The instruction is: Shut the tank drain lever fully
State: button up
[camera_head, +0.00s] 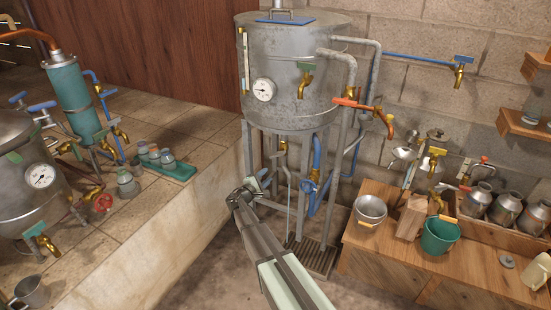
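The steel tank (290,85) stands on metal legs against the block wall. Under its bottom is a brass valve (283,146); a pipe runs down from it. A small pale lever-like part (266,181) shows low between the legs, just right of my gripper; I cannot tell for sure that it is the drain lever. A thin pale line (290,205), like a stream of water, falls below it toward the floor grate (318,260). My gripper (246,192) is at the tank's left leg, close to that part. Its fingers are too small to read, and contact cannot be told.
A tiled ledge (170,225) lies left. A wooden bench (385,255) with a steel pot (370,211) and green bucket (438,236) stands right. An orange-levered tap (365,106) juts from the tank's right.

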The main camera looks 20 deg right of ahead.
aim_at(276, 156)
jog(key=w+d, duration=0.3)
jog(key=w+d+n+t, duration=0.1)
jog(key=w+d, duration=0.1)
jog(key=w, duration=0.2)
jog(key=w+d+r+n, duration=0.1)
jog(key=w+d, duration=0.2)
jog(key=w, duration=0.1)
jog(key=shift+d+t+y, duration=0.3)
jog(key=shift+c, duration=0.2)
grip_shut()
